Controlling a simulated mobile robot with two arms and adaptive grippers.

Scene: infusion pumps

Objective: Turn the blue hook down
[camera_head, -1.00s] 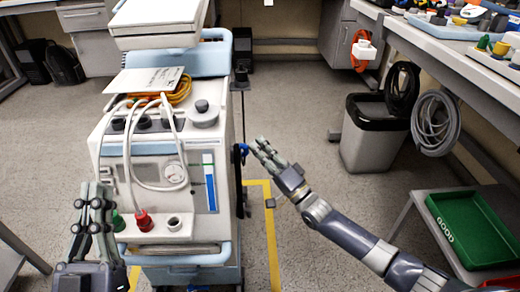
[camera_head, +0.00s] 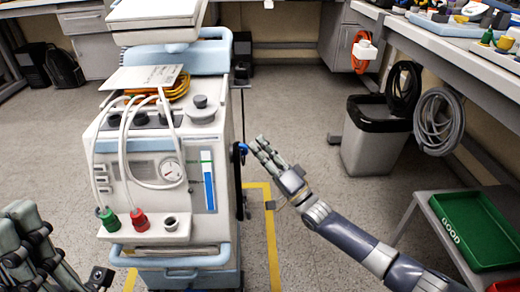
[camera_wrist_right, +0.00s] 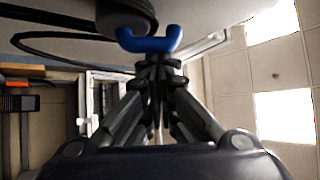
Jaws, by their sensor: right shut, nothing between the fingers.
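The blue hook (camera_head: 242,147) sticks out from the right side of the white pump cart (camera_head: 150,165), and only a small part of it shows in the head view. In the right wrist view the hook (camera_wrist_right: 150,42) is a blue U shape with its tips toward the top of the picture. My right gripper (camera_head: 260,146) is shut and empty beside the hook. In the right wrist view its fingertips (camera_wrist_right: 160,62) are just below the hook's curve; I cannot tell whether they touch. My left gripper (camera_head: 25,225) is at the lower left, partly cut off, its fingers seeming apart.
A grey bin (camera_head: 372,135) stands behind my right arm. A green tray (camera_head: 476,229) sits on a low grey stand at the right. Coiled hoses (camera_head: 438,118) hang from the workbench. The floor between cart and bin is clear.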

